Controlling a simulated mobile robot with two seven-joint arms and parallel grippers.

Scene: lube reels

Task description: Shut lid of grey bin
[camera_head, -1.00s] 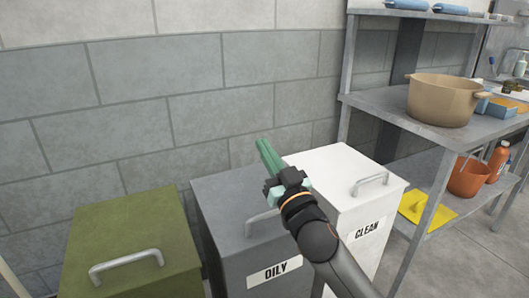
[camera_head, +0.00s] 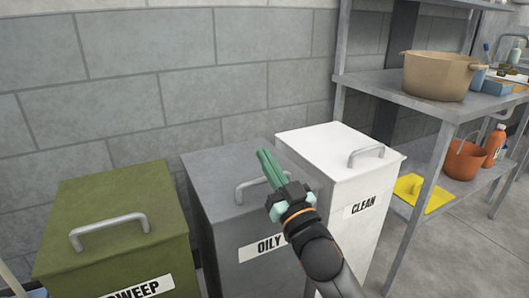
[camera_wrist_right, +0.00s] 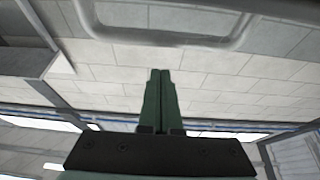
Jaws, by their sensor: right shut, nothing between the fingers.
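The grey bin (camera_head: 242,262) has an "OILY" label and stands between the green and white bins. Its lid (camera_head: 215,180) looks flat on top, level with its neighbours; whether a thin gap is left I cannot tell. My right gripper (camera_head: 265,157) is shut and empty, its green fingers in front of the lid's bar handle (camera_head: 247,186) and partly covering it. In the right wrist view the shut fingers (camera_wrist_right: 160,76) point at the wall, with a bar handle (camera_wrist_right: 160,38) across the top. My left gripper is not in view.
The green bin (camera_head: 70,240) stands to the left and the white "CLEAN" bin (camera_head: 318,152) to the right, both with lid handles. A metal shelf (camera_head: 375,88) with a tan pot (camera_head: 436,75) is further right. A block wall (camera_head: 150,90) is behind.

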